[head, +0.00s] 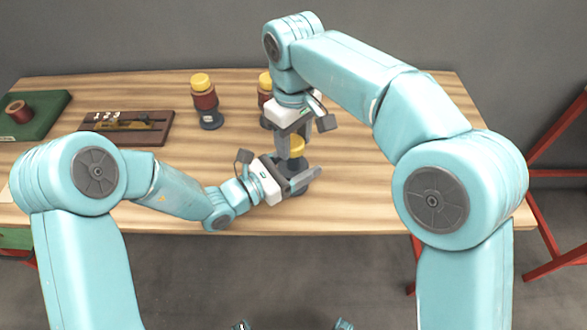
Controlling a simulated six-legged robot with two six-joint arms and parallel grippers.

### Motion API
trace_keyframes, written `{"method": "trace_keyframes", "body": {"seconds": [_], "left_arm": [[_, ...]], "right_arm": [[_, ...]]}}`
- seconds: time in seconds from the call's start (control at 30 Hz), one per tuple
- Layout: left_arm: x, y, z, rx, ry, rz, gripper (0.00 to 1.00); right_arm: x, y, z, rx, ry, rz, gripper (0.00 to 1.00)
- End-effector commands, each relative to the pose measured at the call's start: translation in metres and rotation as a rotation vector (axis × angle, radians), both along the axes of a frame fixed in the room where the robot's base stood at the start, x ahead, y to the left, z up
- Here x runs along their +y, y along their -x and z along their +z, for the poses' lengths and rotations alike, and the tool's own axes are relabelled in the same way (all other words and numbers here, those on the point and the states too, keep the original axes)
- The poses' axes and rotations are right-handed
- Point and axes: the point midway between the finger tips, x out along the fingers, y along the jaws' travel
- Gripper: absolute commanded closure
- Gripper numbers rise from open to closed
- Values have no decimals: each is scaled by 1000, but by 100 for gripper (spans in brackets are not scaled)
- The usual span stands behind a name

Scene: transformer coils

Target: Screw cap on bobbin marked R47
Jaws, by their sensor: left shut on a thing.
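A bobbin with a dark base (290,188) stands near the table's front edge, mostly hidden by my grippers. My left gripper (303,181) is shut on this bobbin from the left side. Whether the cap is seated is hidden. No R47 mark is readable from here.
Two more yellow-topped bobbins stand behind, one at left (205,101) and one partly behind my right gripper (265,84). A dark wooden board (160,133) and a green tray (50,107) with a reel (18,111) lie left. The wooden table's right side (365,160) is clear.

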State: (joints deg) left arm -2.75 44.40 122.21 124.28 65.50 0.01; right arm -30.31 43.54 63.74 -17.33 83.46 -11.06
Motion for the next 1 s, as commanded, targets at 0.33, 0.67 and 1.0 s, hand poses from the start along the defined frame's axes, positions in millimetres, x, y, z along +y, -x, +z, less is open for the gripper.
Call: {"method": "trace_keyframes", "body": {"seconds": [0.33, 0.67, 1.0], "left_arm": [[0, 0, 0, -1, 0, 0, 100], [0, 0, 0, -1, 0, 1, 100], [0, 0, 0, -1, 0, 0, 100]], "right_arm": [[0, 0, 0, 0, 0, 0, 40], [0, 0, 1, 0, 0, 0, 23], [1, -1, 48, -4, -2, 0, 23]]}}
